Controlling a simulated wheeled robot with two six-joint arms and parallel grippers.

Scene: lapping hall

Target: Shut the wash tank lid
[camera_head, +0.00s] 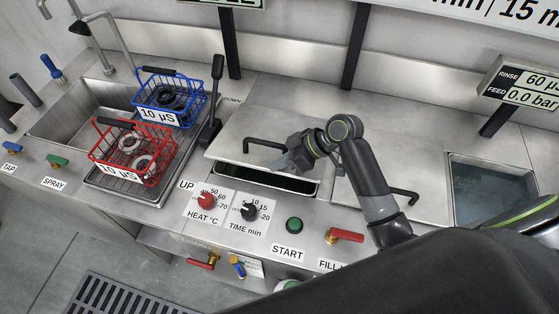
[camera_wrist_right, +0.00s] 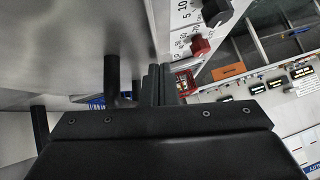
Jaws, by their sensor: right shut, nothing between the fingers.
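The wash tank lid (camera_head: 235,146) is a flat steel plate with a black bar handle (camera_head: 262,146). It sits raised at its front edge, and a dark gap of the tank opening (camera_head: 262,180) shows below that edge. My right gripper (camera_head: 283,165) is shut and empty, over the lid's front part just right of the handle; I cannot tell whether it touches. In the right wrist view the gripper's fingers (camera_wrist_right: 157,86) are together, beside the grey lid surface (camera_wrist_right: 60,45) and a black handle part (camera_wrist_right: 111,78). My left gripper is not in view.
Red (camera_head: 133,150) and blue (camera_head: 168,97) wire baskets stand left beside an upright black lever (camera_head: 209,125). Heat (camera_head: 206,199) and time (camera_head: 250,212) knobs and a green start button (camera_head: 294,224) line the front. An open water tank (camera_head: 490,190) is at right.

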